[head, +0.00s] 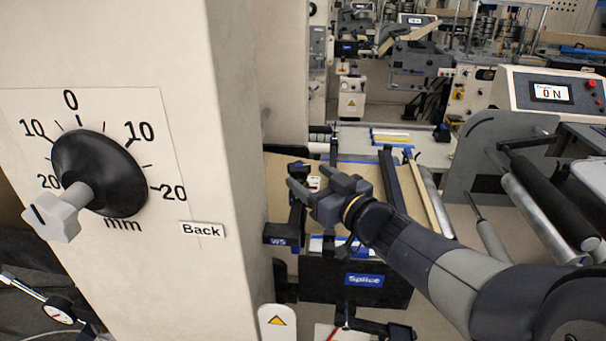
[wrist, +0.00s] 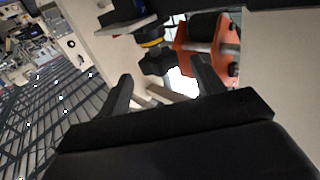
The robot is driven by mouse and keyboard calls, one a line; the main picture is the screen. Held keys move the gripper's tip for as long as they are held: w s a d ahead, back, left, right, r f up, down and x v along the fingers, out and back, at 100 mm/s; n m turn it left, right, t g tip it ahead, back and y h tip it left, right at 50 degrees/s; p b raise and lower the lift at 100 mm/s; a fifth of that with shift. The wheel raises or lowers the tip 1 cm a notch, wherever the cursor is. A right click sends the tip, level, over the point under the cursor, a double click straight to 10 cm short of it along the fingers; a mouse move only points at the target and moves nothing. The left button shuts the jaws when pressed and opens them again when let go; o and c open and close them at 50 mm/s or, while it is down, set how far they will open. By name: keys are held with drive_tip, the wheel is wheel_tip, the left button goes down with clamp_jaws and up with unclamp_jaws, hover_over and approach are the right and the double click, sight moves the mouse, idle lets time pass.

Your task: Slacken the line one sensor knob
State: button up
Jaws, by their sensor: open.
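My gripper (head: 297,179) is open, with its fingers pointing left toward the black upright bracket marked "WS" (head: 281,241) in the head view. In the wrist view the two fingers of my gripper (wrist: 161,78) stand apart. A dark lobed knob (wrist: 158,62) with a yellow ring shows beyond and between them, apart from both fingertips as far as I can tell. I cannot tell for sure whether it is the line one sensor knob. No such knob is clear in the head view, where my gripper and the bracket overlap.
A pale column at left carries a black dial (head: 100,173) with a grey handle and a "Back" label (head: 202,230). A "Splice" panel (head: 364,281) lies below my arm. Rollers (head: 547,213) and a "0 N" display (head: 551,93) stand at right. An orange part (wrist: 205,58) is near the knob.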

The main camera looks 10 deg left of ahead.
sight(307, 174)
drive_tip(key=v, duration=0.6)
drive_tip(key=shift+s+d, duration=0.2)
drive_tip(key=shift+s, duration=0.05)
drive_tip(key=p+x, duration=0.1)
drive_tip(key=x, duration=0.9)
drive_tip(key=shift+w+a, duration=0.2)
drive_tip(key=shift+w+a+f, duration=0.1)
drive_tip(key=shift+w+a, duration=0.1)
drive_tip(key=shift+t+b, duration=0.3)
drive_tip(key=shift+b, duration=0.2)
drive_tip(key=shift+d, duration=0.1)
